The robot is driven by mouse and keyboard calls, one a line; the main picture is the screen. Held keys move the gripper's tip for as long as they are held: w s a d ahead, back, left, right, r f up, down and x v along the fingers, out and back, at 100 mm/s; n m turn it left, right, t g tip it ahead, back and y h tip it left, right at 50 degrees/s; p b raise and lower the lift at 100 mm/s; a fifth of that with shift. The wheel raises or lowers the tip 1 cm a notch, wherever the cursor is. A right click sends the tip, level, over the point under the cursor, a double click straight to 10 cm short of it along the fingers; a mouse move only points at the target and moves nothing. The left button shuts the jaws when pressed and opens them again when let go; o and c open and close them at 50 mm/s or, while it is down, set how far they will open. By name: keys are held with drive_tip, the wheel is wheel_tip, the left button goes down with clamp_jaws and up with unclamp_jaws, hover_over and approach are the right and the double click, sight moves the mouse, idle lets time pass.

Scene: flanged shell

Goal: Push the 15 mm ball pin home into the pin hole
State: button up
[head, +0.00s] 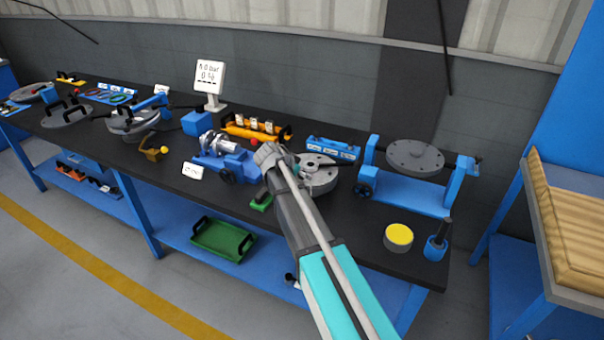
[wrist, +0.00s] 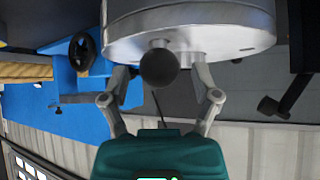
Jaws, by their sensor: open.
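In the wrist view the grey metal flanged shell (wrist: 225,32) fills the top. A dark ball (wrist: 159,70), apparently the head of the ball pin, is in front of the shell's side, with a short pale stem showing behind it. The pin hole is hidden, so I cannot tell how deep the pin sits. My gripper (wrist: 164,78) is open, with one finger on each side of the ball; I cannot tell whether they touch the shell. In the head view the shell (head: 318,182) sits on the bench beside my arm, which partly covers it.
A blue stand with a grey disc (head: 414,156) is to the right on the dark bench. A yellow-topped tin (head: 398,237) and a blue holder (head: 436,247) are near the front right. A blue vice (head: 228,163) and an orange rack (head: 257,128) are left of my arm.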

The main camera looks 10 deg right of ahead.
wheel_tip(320, 180, up, 11)
drive_tip(key=p, duration=1)
drive_tip(key=shift+p, duration=0.4)
idle(0.6)
drive_tip(key=s+f+n+g+y, duration=0.2)
drive_tip(key=s+n, duration=0.4)
drive_tip(key=s, duration=0.8)
drive_tip(key=s+f+n+g+y, duration=0.2)
drive_tip(key=s+n+y, duration=0.3)
drive_tip(key=s, duration=1)
drive_tip(key=shift+d+f+n+g+y, duration=0.3)
drive_tip(key=shift+f+n+g, duration=0.1)
drive_tip(key=shift+f, duration=0.35)
drive_tip(key=c, duration=0.3)
